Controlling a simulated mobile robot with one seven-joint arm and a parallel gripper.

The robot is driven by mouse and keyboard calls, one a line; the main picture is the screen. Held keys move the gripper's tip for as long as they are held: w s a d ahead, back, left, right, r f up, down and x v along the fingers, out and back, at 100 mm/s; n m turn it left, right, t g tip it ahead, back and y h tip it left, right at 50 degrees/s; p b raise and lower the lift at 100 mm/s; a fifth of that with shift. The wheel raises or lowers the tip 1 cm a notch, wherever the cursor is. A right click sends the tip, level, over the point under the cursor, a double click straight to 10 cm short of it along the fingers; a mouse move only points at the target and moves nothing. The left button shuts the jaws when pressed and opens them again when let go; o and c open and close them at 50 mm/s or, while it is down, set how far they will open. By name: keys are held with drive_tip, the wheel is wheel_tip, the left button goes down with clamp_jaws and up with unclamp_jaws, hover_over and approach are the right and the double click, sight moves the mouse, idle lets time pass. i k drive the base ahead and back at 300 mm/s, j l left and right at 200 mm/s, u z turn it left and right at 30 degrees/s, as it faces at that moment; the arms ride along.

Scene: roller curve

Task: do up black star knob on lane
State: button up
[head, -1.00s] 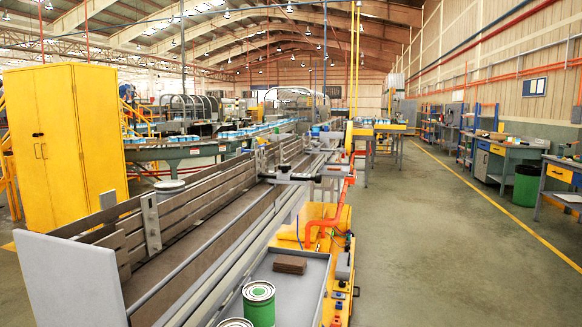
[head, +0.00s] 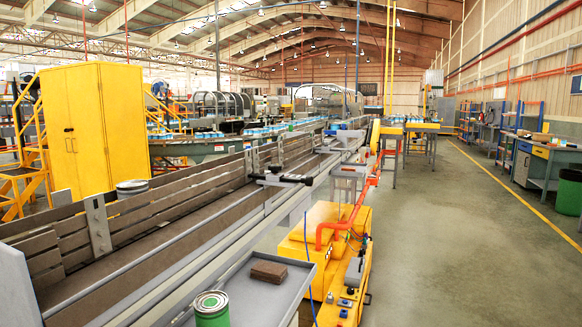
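The lane (head: 165,250) is a long conveyor with slatted grey-brown side rails, running from the lower left away toward the back. A grey clamp bracket (head: 275,179) sits across its right rail at mid-length. A small black knob-like part (head: 307,181) shows at the bracket's right end. It may be the star knob, but it is too small to make out its lobes or how tight it is. My gripper is not in view.
A grey tray (head: 245,306) beside the lane holds a brown block stack (head: 268,272) and a green can (head: 212,312). A yellow machine base (head: 325,245) stands to the right of the lane. Open floor (head: 455,240) lies farther right, before workbenches and a green bin (head: 568,192).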

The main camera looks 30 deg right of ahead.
sight(275, 169)
drive_tip(key=k+l, duration=0.1)
drive_tip(key=l, duration=0.9)
drive_tip(key=i+l, duration=0.2)
drive_tip(key=l, duration=0.15)
drive_tip(key=i, duration=0.7)
